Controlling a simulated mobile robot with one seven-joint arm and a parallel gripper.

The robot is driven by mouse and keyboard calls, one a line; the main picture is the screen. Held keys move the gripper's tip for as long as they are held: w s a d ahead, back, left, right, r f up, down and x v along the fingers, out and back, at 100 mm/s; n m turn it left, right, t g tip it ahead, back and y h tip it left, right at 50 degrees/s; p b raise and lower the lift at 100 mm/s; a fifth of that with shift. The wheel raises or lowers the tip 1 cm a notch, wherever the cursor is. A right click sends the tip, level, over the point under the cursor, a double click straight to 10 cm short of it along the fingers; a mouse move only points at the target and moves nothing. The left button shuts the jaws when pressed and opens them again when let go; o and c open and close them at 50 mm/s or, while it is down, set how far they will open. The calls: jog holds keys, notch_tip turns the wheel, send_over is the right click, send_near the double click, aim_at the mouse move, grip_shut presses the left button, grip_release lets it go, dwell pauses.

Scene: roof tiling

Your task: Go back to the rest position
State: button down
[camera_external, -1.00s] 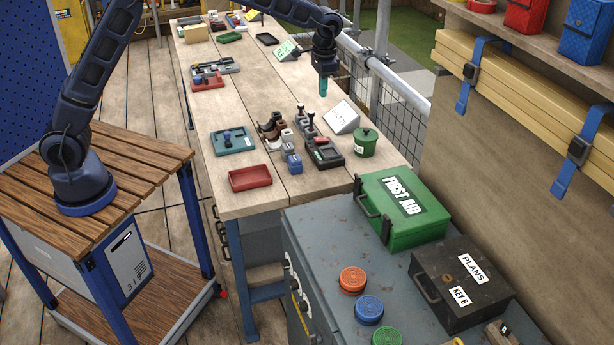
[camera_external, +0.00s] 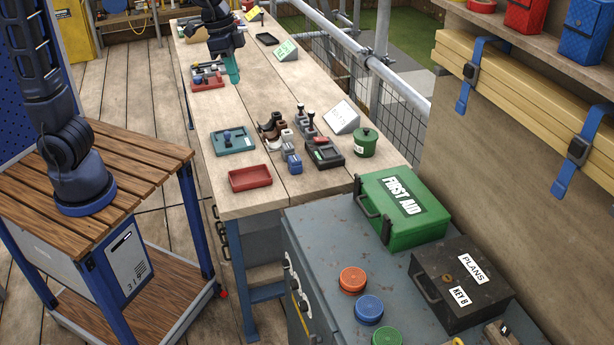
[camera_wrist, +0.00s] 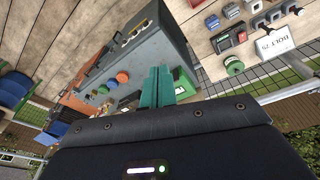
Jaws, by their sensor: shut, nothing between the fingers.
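My gripper (camera_external: 232,70) has teal fingers and hangs above the long wooden bench (camera_external: 290,105), close to the red tray with tools at the bench's left side in the external view. The fingers are together with nothing between them. In the wrist view the teal fingers (camera_wrist: 157,88) are also shut, at the middle of the picture, with the grey cabinet beyond them. My arm's base stands on the slatted wooden cart at the left; the middle of the arm runs out of the top of the external view.
A green first aid box (camera_external: 404,208) and a black box (camera_external: 462,285) stand on the grey cabinet. A metal railing runs along the bench's right side.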

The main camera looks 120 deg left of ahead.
jog(key=s+d+f+m+t, duration=0.1)
jog(key=s+d+f+m, duration=0.1)
jog(key=s+d, duration=0.8)
jog(key=s+d+f+m+t, duration=0.1)
jog(key=s+d+m, duration=0.1)
jog(key=s+d, duration=0.8)
jog(key=shift+s+f+t, duration=0.3)
jog(key=shift+s+f, duration=0.05)
jog(key=shift+s, duration=2)
